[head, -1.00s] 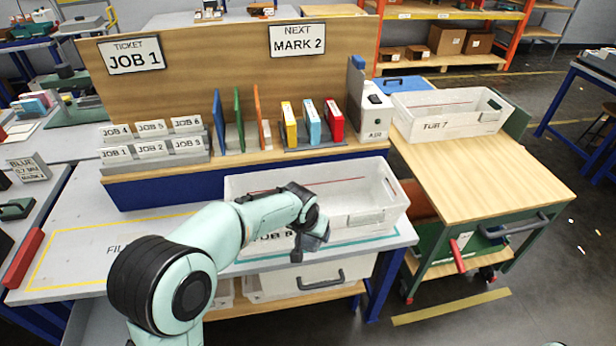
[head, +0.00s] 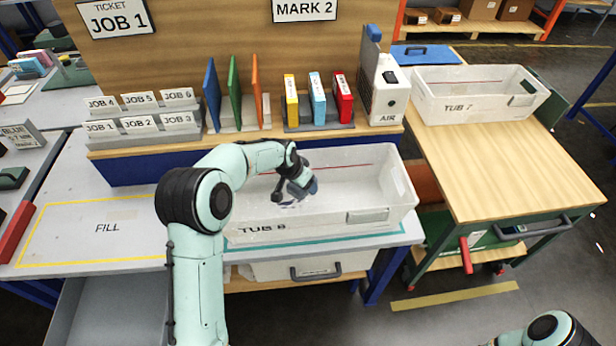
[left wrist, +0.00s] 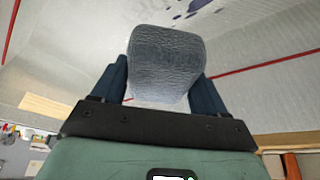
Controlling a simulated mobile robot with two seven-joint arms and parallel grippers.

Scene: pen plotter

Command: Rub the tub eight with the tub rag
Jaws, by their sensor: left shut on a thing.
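Tub eight (head: 320,223) is a white open tub, labelled TUB 8 on its front wall, on the bench in the head view. A red line runs along its inner wall. Dark blotches (head: 290,204) show on its floor just below my left gripper (head: 301,188), and they also show at the top of the left wrist view (left wrist: 195,8). My left gripper is inside the tub, left of its middle. It is shut on the tub rag (left wrist: 165,62), a grey-blue textured pad between the dark blue fingers. Whether the rag touches the floor is unclear. My right gripper is out of view.
A wooden shelf with job slots (head: 150,122), coloured folders and a white AIR unit (head: 391,92) stands behind the tub. Tub seven (head: 478,104) sits on a wooden-topped cart at right. The FILL area (head: 107,228) at left is clear.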

